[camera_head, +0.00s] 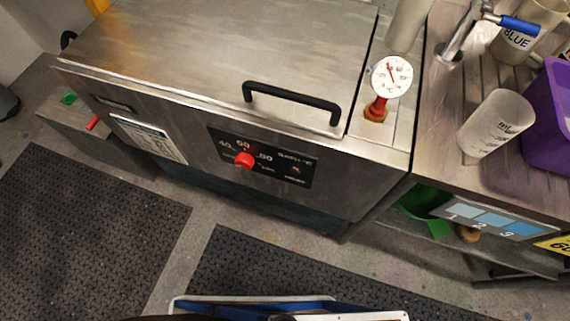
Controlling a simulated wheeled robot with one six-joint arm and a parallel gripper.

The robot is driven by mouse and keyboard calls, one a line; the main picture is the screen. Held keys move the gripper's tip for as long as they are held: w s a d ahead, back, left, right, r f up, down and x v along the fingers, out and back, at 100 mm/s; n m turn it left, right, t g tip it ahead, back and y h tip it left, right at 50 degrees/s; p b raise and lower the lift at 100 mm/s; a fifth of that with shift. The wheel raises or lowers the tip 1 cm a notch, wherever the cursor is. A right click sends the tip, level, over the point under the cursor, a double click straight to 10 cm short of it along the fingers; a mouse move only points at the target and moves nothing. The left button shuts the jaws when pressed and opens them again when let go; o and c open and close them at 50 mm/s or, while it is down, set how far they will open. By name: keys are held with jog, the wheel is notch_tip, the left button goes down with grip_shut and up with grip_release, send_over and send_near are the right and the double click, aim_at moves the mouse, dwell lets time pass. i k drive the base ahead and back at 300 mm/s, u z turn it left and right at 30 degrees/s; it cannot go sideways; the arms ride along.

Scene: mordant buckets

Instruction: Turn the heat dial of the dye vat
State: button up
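The dye vat (225,50) is a steel box with a closed lid and a black lid handle (292,101). On its front is a black panel (290,165) marked 40, 60 and 80. The heat dial (245,160) is a red knob on this panel, below the 60 mark. A white round thermometer (391,76) with a red needle stands at the vat's right on a red stem. My gripper is not in view. Nothing touches the dial.
A bench at the right carries a measuring beaker (496,123), a purple bin (552,115), a tap with a blue lever (518,24) and a container marked BLUE (522,38). Black mats (78,228) cover the floor. The space before the panel is clear.

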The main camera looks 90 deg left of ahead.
aim_at(243, 160)
jog(key=z, duration=1.3)
jog(key=i, duration=1.05)
jog(key=u, duration=4.3)
